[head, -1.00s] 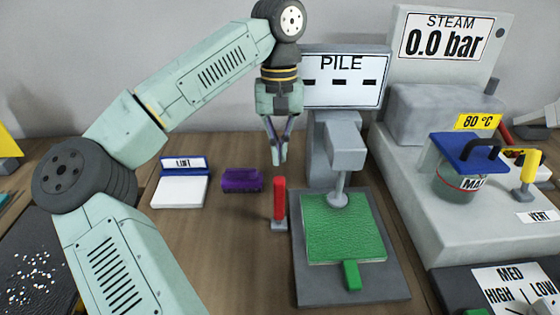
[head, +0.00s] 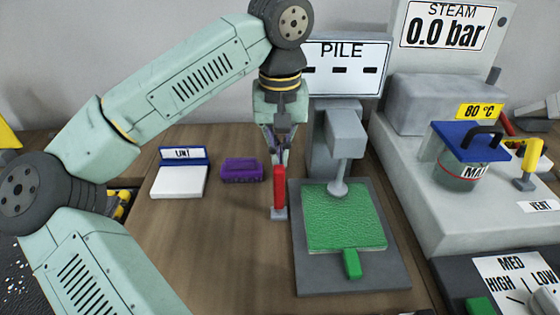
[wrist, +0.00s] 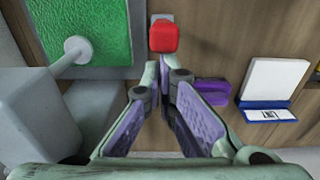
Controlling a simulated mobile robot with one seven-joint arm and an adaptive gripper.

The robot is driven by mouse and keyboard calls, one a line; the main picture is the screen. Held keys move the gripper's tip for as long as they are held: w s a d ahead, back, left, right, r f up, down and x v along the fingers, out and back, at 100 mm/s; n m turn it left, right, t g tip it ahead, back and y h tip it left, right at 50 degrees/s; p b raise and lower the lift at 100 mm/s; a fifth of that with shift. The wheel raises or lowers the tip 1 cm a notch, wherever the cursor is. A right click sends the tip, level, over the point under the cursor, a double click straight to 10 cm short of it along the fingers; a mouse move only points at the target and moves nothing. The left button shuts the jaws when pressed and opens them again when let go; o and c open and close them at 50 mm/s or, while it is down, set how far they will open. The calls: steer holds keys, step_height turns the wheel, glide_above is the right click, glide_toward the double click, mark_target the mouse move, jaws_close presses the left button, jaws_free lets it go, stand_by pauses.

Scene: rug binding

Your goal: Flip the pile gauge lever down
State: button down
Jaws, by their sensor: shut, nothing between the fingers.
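The red pile gauge lever (head: 279,188) stands upright on a small grey base at the left edge of the pile gauge. The gauge has a grey base plate (head: 350,281), a grey column and a "PILE" display (head: 345,68) showing dashes. My gripper (head: 279,160) is shut and empty, pointing down just behind the top of the lever. In the wrist view the lever's red top (wrist: 163,37) is just beyond my fingertips (wrist: 164,66). I cannot tell whether they touch it. A green pile sample (head: 342,218) lies on the plate under the gauge's round foot.
A purple block (head: 242,170) and a white pad with a blue "LINT" holder (head: 180,181) lie left of the lever. The steam unit (head: 440,205), with a blue-lidded pot, stands at the right. The wood in front of the lever is clear.

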steer(key=s+t+b, duration=0.2)
steer(key=shift+s+f+b, duration=0.2)
steer(key=shift+s+b, duration=0.05)
steer(key=shift+b, duration=0.15)
steer(key=shift+s+r+t, duration=0.15)
steer(key=shift+r+t, duration=0.1)
steer(key=shift+t, duration=0.05)
